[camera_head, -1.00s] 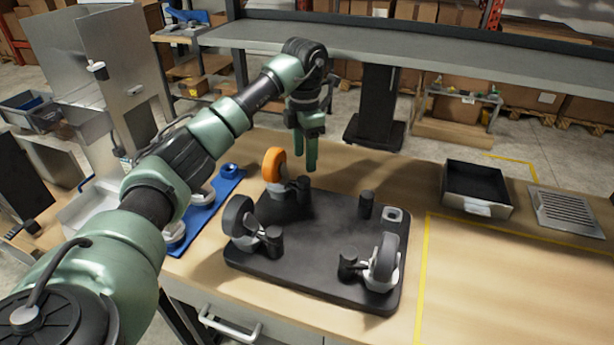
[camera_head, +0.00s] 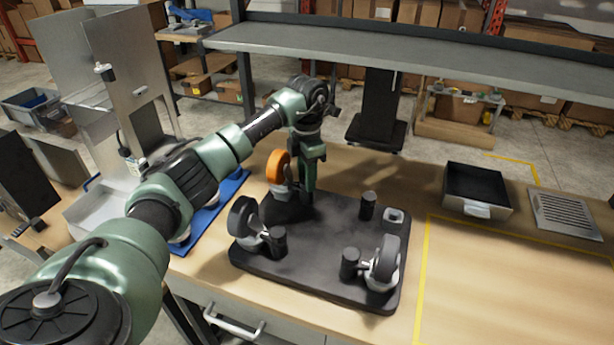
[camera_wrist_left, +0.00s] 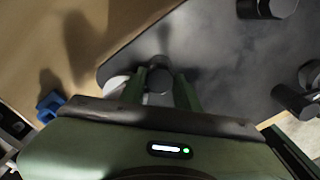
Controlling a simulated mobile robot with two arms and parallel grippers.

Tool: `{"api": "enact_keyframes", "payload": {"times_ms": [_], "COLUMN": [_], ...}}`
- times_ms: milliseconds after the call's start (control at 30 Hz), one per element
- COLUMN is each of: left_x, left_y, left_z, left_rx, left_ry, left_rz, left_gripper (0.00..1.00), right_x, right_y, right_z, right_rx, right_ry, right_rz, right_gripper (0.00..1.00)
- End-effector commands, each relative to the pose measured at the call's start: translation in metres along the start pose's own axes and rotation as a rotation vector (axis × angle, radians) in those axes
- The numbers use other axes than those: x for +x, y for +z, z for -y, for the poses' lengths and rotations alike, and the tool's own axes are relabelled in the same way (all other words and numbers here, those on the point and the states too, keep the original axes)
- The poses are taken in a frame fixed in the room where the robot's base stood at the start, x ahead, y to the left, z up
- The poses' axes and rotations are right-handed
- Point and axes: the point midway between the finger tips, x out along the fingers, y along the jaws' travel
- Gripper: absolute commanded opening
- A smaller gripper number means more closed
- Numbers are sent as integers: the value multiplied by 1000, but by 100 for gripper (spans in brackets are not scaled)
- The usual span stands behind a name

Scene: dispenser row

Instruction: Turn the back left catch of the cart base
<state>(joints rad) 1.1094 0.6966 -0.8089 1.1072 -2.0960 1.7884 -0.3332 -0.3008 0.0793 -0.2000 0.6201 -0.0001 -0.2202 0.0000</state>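The cart base (camera_head: 322,232) is a black plate lying on the bench, with short black catch posts and casters at its corners. An orange-wheeled caster (camera_head: 278,167) stands at its back left corner. My left gripper (camera_head: 307,188) points down at that corner, just right of the orange wheel. In the left wrist view, its two green fingers (camera_wrist_left: 160,92) are apart, one on each side of the back left catch (camera_wrist_left: 158,78). I cannot tell whether they touch it. In the head view the fingers largely hide this catch. My right gripper is not in view.
Grey-wheeled casters stand at the front left (camera_head: 242,218) and front right (camera_head: 387,262) corners. The back right corner has a post (camera_head: 367,205) and an empty grey socket (camera_head: 394,217). A blue tray (camera_head: 232,187) lies left, a black bin (camera_head: 476,187) right. A shelf (camera_head: 400,50) spans behind.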

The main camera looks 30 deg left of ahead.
Motion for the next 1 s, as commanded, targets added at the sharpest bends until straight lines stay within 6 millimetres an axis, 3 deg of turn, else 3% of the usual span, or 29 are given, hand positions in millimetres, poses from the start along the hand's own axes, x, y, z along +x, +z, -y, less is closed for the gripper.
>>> {"api": "enact_keyframes", "payload": {"times_ms": [467,1000], "left_x": [0,0], "left_y": [1,1], "left_z": [0,0], "left_rx": [119,603], "left_ry": [1,2], "left_rz": [1,3], "left_gripper": [0,0], "right_x": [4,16], "right_y": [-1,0], "right_z": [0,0], "right_rx": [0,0], "right_ry": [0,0], "right_rz": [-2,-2], "right_gripper": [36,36]}}
